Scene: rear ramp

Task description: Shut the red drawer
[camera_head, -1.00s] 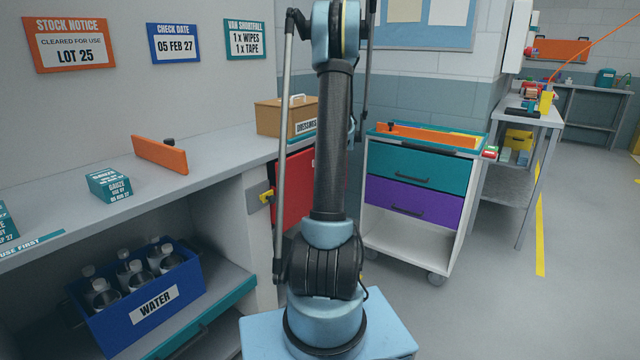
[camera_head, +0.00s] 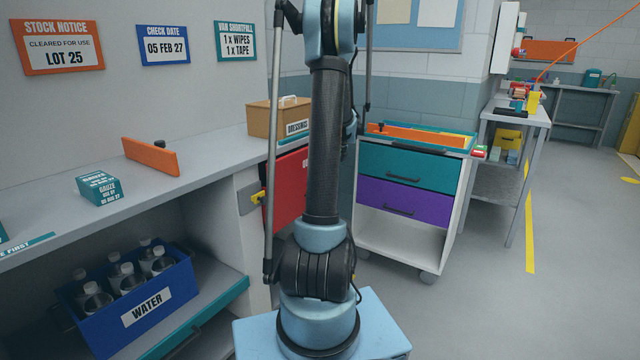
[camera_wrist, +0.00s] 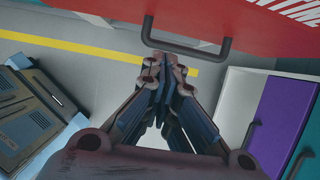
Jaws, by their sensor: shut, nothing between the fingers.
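In the wrist view a red front (camera_wrist: 220,18) with a black bar handle (camera_wrist: 186,46) and partly visible white lettering fills the top edge. My gripper (camera_wrist: 165,65) is shut and empty. Its fingertips appear just below the handle in the picture; I cannot tell whether they touch it. In the head view a red panel (camera_head: 288,190) shows left of my arm, beside the grey shelf unit; I cannot tell if it is the same red piece. My arm hides what lies behind it, and my gripper is out of that view. How far the drawer stands out is not clear.
A trolley with a teal drawer (camera_head: 405,165) and a purple drawer (camera_head: 405,200) stands right of my arm. A worktop (camera_head: 215,165) on the left holds a dressings box (camera_head: 275,122). A yellow latch piece (camera_head: 257,197) is by the red panel.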

